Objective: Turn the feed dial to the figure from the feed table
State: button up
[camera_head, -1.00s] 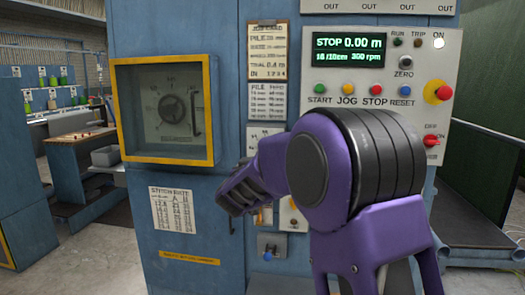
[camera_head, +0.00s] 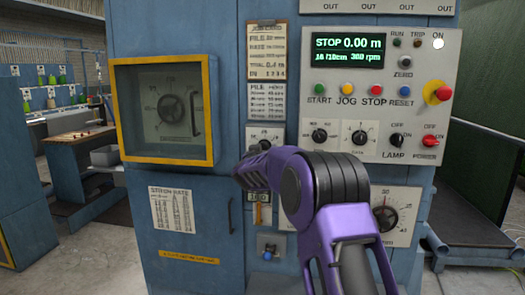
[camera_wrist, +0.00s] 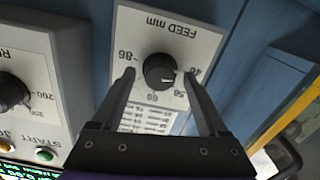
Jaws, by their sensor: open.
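The feed dial is a black knob (camera_wrist: 160,72) on a white plate marked FEED mm (camera_wrist: 185,32), seen upside down in the wrist view. A pale pointer line on the knob points toward the picture's right; its exact figure is unclear. My gripper (camera_wrist: 158,78) is open, with one finger on each side of the knob; I cannot tell whether they touch it. In the head view, my gripper (camera_head: 256,172) is in front of the narrow column, partly hiding the dial plate (camera_head: 266,134). The feed table card (camera_head: 266,102) hangs just above the plate; its figures are too small to read.
Right of the column is a control panel (camera_head: 340,90) with buttons, a display, and several other knobs. A yellow-framed window (camera_head: 214,110) is at left, and a stitch rate card (camera_head: 172,210) hangs below it. A small blue-knobbed switch (camera_head: 268,252) is below my gripper.

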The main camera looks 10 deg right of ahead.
jog(key=shift+c, duration=0.2)
grip_shut()
dwell(0.3)
jog(key=m+b, duration=0.4)
jog(key=m, duration=1.5)
jog(key=shift+m, duration=0.3)
dwell(0.3)
